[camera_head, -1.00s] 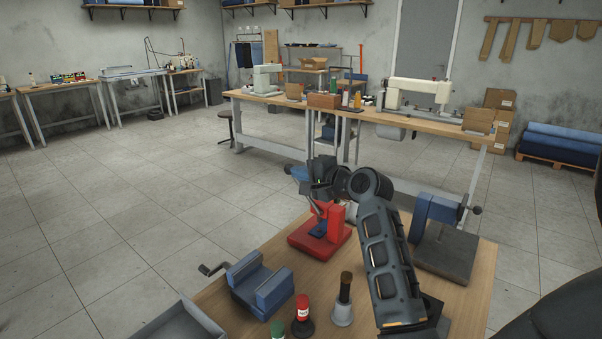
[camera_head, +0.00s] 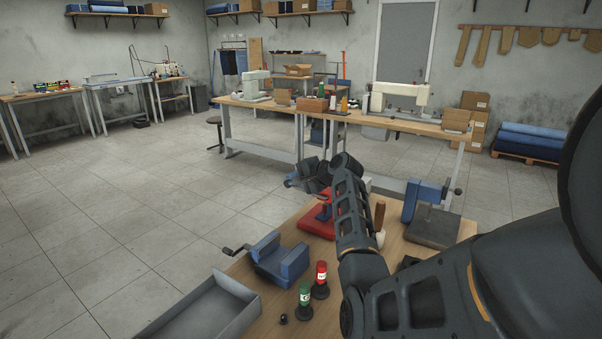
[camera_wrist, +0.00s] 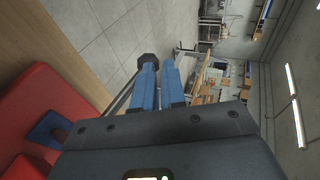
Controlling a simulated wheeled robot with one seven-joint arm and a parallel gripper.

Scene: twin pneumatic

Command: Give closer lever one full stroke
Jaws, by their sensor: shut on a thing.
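The red closer (camera_head: 315,224) stands at the bench's far left edge, with a blue pad on its base. In the wrist view its red body (camera_wrist: 50,100) fills the lower left. My gripper (camera_head: 291,182) is beside and above it, with blue fingers. In the wrist view the fingers (camera_wrist: 158,82) lie close together. They are shut on the closer lever, whose dark knob (camera_wrist: 148,61) shows at the fingertips and whose thin rod runs down to the left. My forearm hides part of the closer in the head view.

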